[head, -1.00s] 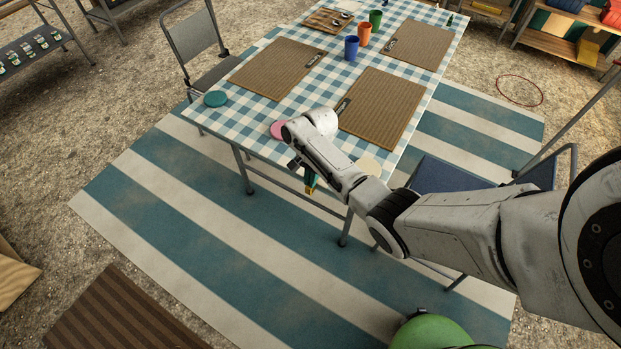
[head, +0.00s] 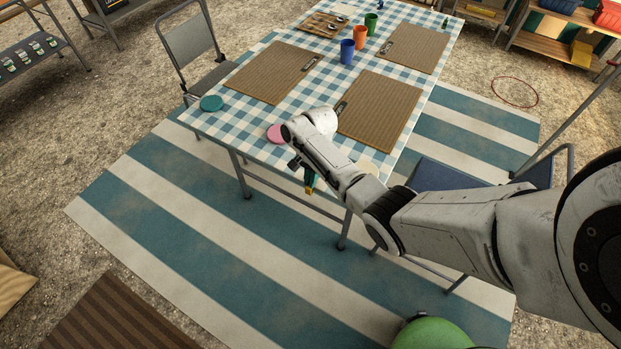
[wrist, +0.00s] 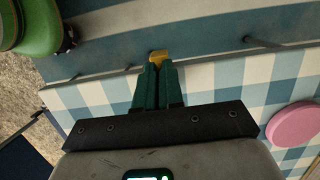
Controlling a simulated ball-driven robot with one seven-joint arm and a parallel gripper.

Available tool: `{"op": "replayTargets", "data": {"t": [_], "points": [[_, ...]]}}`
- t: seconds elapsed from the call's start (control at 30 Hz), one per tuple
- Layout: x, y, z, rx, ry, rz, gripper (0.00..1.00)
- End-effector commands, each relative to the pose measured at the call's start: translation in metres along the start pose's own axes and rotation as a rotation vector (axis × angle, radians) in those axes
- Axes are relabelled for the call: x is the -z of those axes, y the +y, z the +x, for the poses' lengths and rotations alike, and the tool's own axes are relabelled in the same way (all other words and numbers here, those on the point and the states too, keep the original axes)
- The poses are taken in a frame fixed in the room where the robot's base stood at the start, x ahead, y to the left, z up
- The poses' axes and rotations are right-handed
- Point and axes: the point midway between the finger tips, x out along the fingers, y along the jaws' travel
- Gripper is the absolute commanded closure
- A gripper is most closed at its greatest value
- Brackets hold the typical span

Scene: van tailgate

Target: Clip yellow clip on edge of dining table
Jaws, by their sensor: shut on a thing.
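The dining table (head: 205,117) has a blue and white checked cloth. My gripper (head: 309,183) is at the table's near edge in the head view, pointing down. In the wrist view my gripper (wrist: 156,70) has its dark green fingers shut on the yellow clip (wrist: 159,56), whose end shows between and just beyond the fingertips. In the head view only a small bit of the yellow clip (head: 308,191) shows. In the wrist view the fingers overlap the table edge, with the clip just past it over the striped mat. I cannot tell whether the clip touches the table.
A pink disc (head: 276,134) and a teal disc (head: 211,103) lie near the table's near edge. Brown placemats (head: 380,107) and coloured cups (head: 347,51) stand further back. A blue chair (head: 450,175) is at the right, a grey chair (head: 190,50) at the left. A green round thing (head: 430,334) is at the bottom.

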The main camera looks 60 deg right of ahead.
Motion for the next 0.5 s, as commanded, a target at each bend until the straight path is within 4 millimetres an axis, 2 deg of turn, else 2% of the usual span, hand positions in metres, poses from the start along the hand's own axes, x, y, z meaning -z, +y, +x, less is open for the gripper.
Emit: {"op": "replayTargets", "data": {"t": [0.5], "points": [[0.010,0.000,-0.002,0.000,0.000,0.001,1.00]]}}
